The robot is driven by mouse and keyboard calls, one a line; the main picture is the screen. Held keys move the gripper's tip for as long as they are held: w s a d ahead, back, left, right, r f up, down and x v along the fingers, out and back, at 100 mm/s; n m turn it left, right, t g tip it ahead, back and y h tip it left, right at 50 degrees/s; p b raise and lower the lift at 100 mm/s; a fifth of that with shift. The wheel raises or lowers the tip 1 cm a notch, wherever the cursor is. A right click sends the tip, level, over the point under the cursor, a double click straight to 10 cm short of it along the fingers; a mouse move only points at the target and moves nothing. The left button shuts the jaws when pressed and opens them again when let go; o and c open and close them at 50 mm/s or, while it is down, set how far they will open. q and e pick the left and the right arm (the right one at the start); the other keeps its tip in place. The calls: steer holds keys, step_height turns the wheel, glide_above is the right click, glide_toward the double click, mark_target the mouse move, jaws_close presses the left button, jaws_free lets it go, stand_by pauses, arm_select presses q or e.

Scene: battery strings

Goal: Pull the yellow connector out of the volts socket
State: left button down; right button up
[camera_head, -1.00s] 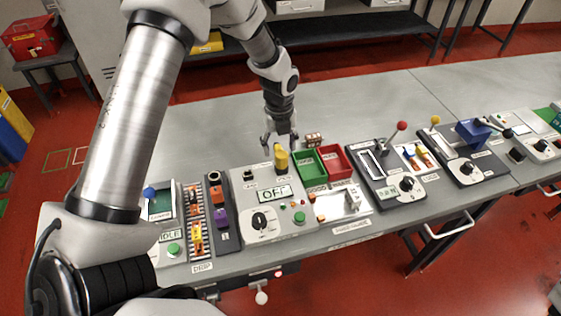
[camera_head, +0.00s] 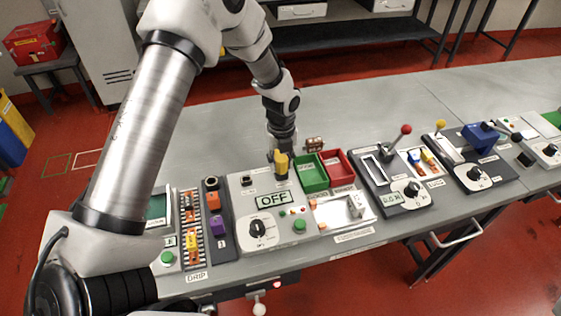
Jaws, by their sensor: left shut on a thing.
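The yellow connector (camera_head: 281,163) stands upright at the back right of a light grey panel (camera_head: 280,240) with a display reading OFF (camera_head: 274,199). It appears seated there; its socket and label are hidden or too small to read. My left gripper (camera_head: 277,158) points down from behind and is shut on the yellow connector. Its fingertips are small and partly merge with the connector. A black socket (camera_head: 247,181) at the panel's back left holds no connector. My right gripper is not in view.
A green bin (camera_head: 313,185) and a red bin (camera_head: 340,177) stand close to the right of the connector. A strip with orange, purple and yellow pieces lies left of the panel. Levers with red (camera_head: 405,129) and yellow knobs rise further right. The bench behind is mostly clear.

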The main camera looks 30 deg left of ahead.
arm_select(q)
steer(key=shift+r, duration=0.15)
steer(key=shift+r+p, duration=0.25)
steer(key=shift+p, duration=0.1)
steer(key=shift+s+r+p, duration=0.1)
steer(key=shift+r+p, duration=0.25)
steer(key=shift+r, duration=0.3)
steer(key=shift+r+p, duration=0.1)
steer(key=shift+p, duration=0.2)
steer(key=shift+r, duration=0.15)
steer(key=shift+r+p, duration=0.5)
steer(key=shift+p, duration=0.05)
